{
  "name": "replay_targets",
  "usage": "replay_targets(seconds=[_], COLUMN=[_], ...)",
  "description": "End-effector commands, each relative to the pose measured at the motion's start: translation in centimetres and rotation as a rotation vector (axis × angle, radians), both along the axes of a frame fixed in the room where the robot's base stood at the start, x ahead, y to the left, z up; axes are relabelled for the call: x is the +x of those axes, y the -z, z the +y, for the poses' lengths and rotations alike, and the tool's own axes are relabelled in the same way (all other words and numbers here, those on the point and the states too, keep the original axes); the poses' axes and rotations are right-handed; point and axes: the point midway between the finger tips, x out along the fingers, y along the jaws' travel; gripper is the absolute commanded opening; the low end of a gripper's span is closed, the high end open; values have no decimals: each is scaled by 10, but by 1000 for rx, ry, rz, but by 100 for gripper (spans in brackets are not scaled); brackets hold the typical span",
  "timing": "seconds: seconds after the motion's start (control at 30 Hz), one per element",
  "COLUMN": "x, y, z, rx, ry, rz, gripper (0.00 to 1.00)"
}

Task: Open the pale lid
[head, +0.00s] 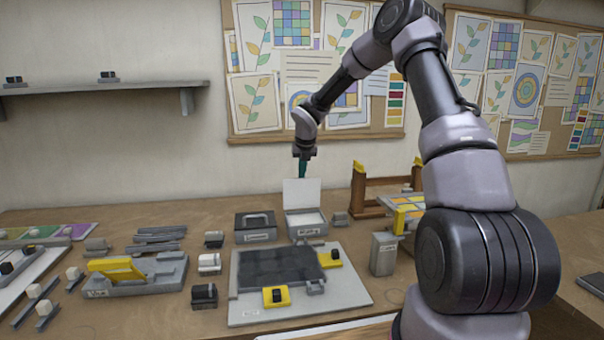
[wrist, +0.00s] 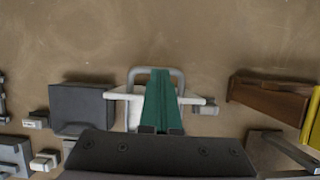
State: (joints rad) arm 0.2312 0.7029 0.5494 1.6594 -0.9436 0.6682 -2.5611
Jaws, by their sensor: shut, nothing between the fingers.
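The pale lid (head: 301,192) stands about upright at the back edge of its grey box (head: 305,230), so the box is open and its light inside shows. In the wrist view the lid (wrist: 135,113) is seen nearly edge-on from above, with a grey loop handle (wrist: 155,71) on its far side. My gripper (head: 302,171) is at the lid's top edge, pointing down, with its teal fingers closed together and empty. In the wrist view the fingers (wrist: 158,88) cover the middle of the lid and part of the handle. Whether they touch the lid I cannot tell.
A dark-lidded box (head: 255,227) stands close on the left. A wooden rack (head: 358,190) with yellow tops and a grey canister (head: 383,254) stand to the right. A board with a dark panel (head: 275,268) lies in front. The table behind the lid is clear.

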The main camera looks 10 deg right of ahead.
Motion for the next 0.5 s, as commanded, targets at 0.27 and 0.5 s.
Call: replay_targets(seconds=[0.27, 0.5], x=[-1, -2], y=[3, 3], z=[0, 0], rx=[0, -1], ry=[1, 1], rz=[45, 48], gripper=[0, 0])
